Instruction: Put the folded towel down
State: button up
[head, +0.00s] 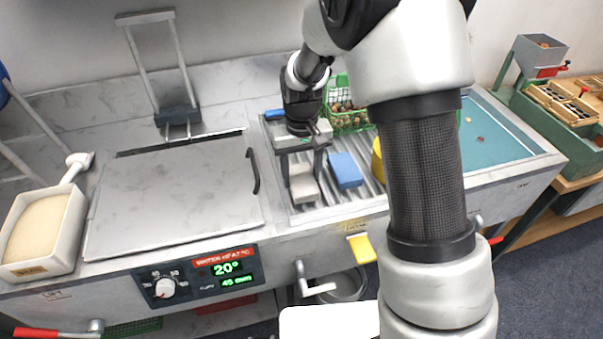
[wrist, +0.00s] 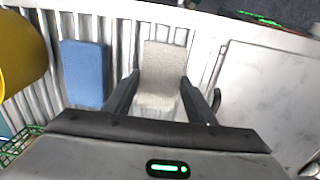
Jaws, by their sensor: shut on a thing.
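The folded towel is a pale grey-beige block (head: 304,189), low over the slatted metal rack in the head view. It also shows in the wrist view (wrist: 165,62), lying between the fingers. My gripper (head: 302,170) points down and is shut on the towel, with one dark finger at each side of it in the wrist view (wrist: 161,86). I cannot tell whether the towel's underside touches the slats. The slatted rack (head: 366,190) extends on both sides of the towel.
A blue block (head: 345,170) lies on the slats right of the towel. A green basket of chestnuts (head: 348,121) stands behind, and a yellow object (wrist: 20,55) is partly hidden in the head view by my arm. A metal lid (head: 175,195) with a dark handle lies left.

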aim_at(302, 179)
jog(key=o, duration=1)
jog(key=shift+f, duration=0.15)
jog(key=shift+o, duration=0.2)
notch_tip(302, 179, up, 12)
jog(key=p, duration=0.1)
jog(key=s+d+r+m+t, duration=0.15)
jog(key=s+d+r, duration=0.35)
jog(key=s+r, duration=0.5)
jog(key=s+d+r+t, duration=0.1)
jog(key=s+d+t, duration=0.1)
jog(key=s, duration=0.4)
jog(key=s+d+r+t, duration=0.2)
jog(key=s+d, duration=0.1)
jog(key=s, duration=0.3)
jog(key=shift+m, duration=0.45)
